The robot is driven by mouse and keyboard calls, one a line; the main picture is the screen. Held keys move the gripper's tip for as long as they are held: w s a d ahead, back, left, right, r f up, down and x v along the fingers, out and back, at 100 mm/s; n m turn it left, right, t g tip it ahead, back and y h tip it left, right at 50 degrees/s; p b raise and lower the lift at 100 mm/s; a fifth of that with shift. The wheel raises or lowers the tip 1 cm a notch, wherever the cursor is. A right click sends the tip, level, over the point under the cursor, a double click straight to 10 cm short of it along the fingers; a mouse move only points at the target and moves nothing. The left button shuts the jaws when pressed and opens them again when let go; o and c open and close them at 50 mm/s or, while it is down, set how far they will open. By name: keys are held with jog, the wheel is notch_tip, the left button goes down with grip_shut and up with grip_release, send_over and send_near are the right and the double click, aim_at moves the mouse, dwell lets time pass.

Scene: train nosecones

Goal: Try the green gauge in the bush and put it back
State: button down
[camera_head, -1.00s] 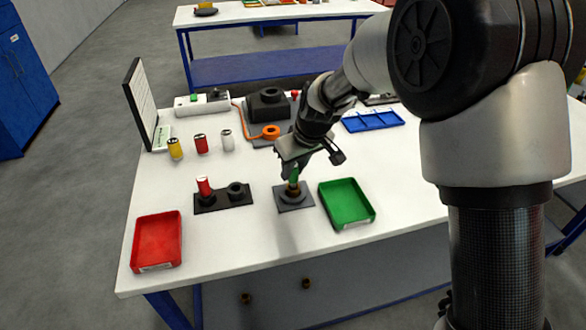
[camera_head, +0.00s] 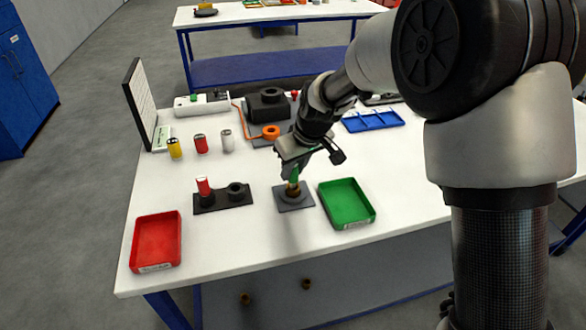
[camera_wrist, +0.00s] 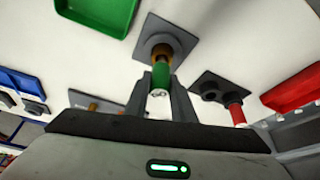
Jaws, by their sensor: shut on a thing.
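The green gauge (camera_wrist: 161,76) is upright between the fingers of my gripper (camera_wrist: 162,92), which is shut on it. In the head view the green gauge (camera_head: 294,174) stands over the brass bush (camera_head: 293,189), its lower end at or in the bush's mouth; how deep it sits I cannot tell. The bush also shows in the wrist view (camera_wrist: 162,50), on its grey square base. My gripper (camera_head: 295,168) is right above the bush. A dark two-place holder (camera_head: 222,200) stands to the left, with a red gauge (camera_head: 204,186) in its left place and its right place empty.
A green tray (camera_head: 365,218) is close on the right of the bush. A red tray (camera_head: 178,240) lies at the front left. Yellow, red and white cylinders (camera_head: 200,144) stand behind. A blue compartment tray (camera_head: 373,121) is at the back right.

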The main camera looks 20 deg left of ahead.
jog(key=shift+f+b, duration=1.05)
jog(key=shift+f, duration=0.1)
dwell(2.9)
jog(key=shift+r, duration=0.15)
jog(key=shift+r+p, duration=2.4)
jog(key=shift+r, duration=1.3)
